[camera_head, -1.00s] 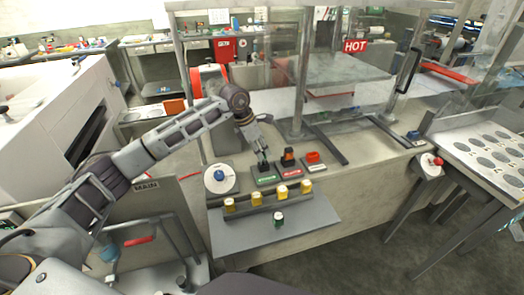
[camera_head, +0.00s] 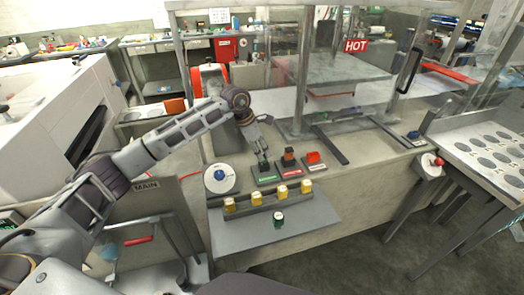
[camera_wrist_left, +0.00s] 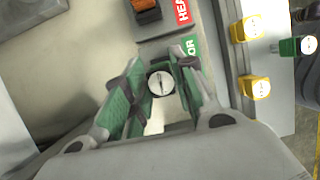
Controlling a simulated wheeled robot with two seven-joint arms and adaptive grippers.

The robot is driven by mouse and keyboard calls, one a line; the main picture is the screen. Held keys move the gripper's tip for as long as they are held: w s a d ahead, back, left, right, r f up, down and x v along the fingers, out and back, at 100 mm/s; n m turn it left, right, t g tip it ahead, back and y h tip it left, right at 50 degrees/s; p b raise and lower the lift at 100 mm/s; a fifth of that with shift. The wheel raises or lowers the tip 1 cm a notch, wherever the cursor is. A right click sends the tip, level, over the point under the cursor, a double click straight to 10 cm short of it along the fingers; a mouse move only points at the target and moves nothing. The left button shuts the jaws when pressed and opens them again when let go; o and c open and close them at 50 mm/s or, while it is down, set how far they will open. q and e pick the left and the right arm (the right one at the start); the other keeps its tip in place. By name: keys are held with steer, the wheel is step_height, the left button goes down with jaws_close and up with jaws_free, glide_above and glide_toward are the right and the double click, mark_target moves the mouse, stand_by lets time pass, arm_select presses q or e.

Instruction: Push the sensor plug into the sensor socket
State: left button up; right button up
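The sensor plug shows in the left wrist view as a small round piece (camera_wrist_left: 161,84) with a white face and black rim. It sits between the green-padded fingertips of my left gripper (camera_wrist_left: 162,80), which look close against it on both sides. In the head view my left gripper (camera_head: 263,158) points down at the green-labelled sensor plate (camera_head: 265,179). The sensor socket is on that plate, hidden by the fingers. I cannot tell how deep the plug sits in it. My right gripper is not in view.
To the right stand the red-labelled plate with an orange and black plug (camera_head: 288,156) and a plate with a red block (camera_head: 313,157). A blue knob (camera_head: 220,174) is at left. Several yellow pieces (camera_head: 256,196) line a rail in front, with a green piece (camera_head: 279,220) below.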

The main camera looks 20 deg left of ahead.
arm_select(q)
steer(key=o, duration=0.4)
steer(key=shift+w+a+r, duration=0.1)
steer(key=shift+w+r, duration=0.05)
steer(key=shift+r, duration=0.25)
steer(key=shift+c, duration=0.2)
steer(key=shift+a+r, duration=0.1)
steer(key=shift+r, duration=0.85)
steer(key=shift+w+a, duration=0.15)
steer(key=shift+a, duration=0.05)
steer(key=shift+w+a+r, duration=0.1)
steer(key=shift+w+r, duration=0.05)
steer(key=shift+s+a+r, duration=0.25)
steer(key=shift+s+r, duration=0.1)
steer(key=shift+r, duration=0.4)
steer(key=shift+s+a+r, duration=0.2)
steer(key=shift+s+r, duration=0.2)
steer(key=shift+r, duration=0.35)
steer(key=shift+s+a+r, duration=0.25)
steer(key=shift+s+r, duration=0.1)
steer(key=shift+r, duration=0.4)
